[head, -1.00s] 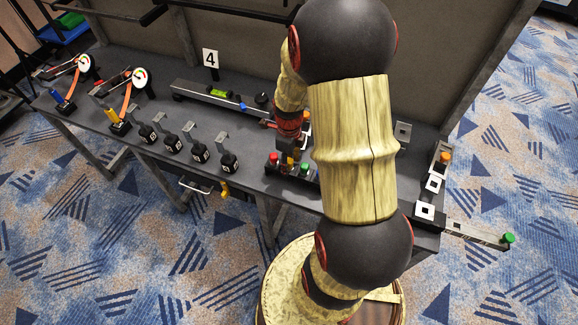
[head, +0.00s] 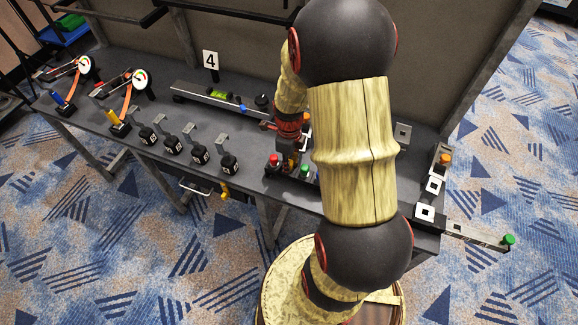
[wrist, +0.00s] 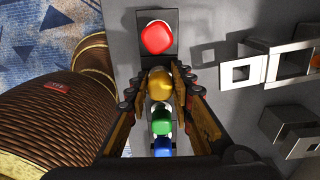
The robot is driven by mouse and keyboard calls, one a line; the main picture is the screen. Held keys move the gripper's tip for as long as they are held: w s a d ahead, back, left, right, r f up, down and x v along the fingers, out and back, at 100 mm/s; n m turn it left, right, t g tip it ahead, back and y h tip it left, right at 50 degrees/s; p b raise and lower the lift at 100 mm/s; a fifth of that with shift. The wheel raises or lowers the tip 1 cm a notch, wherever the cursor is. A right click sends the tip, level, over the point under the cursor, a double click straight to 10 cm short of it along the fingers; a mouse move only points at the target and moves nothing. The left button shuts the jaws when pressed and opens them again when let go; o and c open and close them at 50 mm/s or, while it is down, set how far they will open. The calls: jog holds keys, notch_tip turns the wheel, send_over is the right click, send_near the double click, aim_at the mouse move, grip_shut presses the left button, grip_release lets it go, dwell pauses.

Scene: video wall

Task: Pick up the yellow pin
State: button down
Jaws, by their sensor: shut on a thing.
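The yellow pin (wrist: 159,84) has a rounded yellow top and sits in a row with other pins in the wrist view. My gripper (wrist: 160,78) has one finger on each side of it and is shut on it. In the head view my gripper (head: 288,152) points down at the table, with a bit of yellow (head: 291,164) showing below it. The pin's lower part is hidden, so I cannot tell whether it is clear of its seat.
A red pin (wrist: 157,38) is just beyond the fingers; a green pin (wrist: 161,122) and a blue pin (wrist: 163,146) are on the near side. White square frames (wrist: 243,71) stand to the right. Several black numbered weights (head: 200,153) stand left on the table.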

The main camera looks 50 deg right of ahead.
notch_tip(320, 180, up, 10)
jog(key=p, duration=0.3)
jog(key=shift+p, duration=0.3)
dwell(0.4)
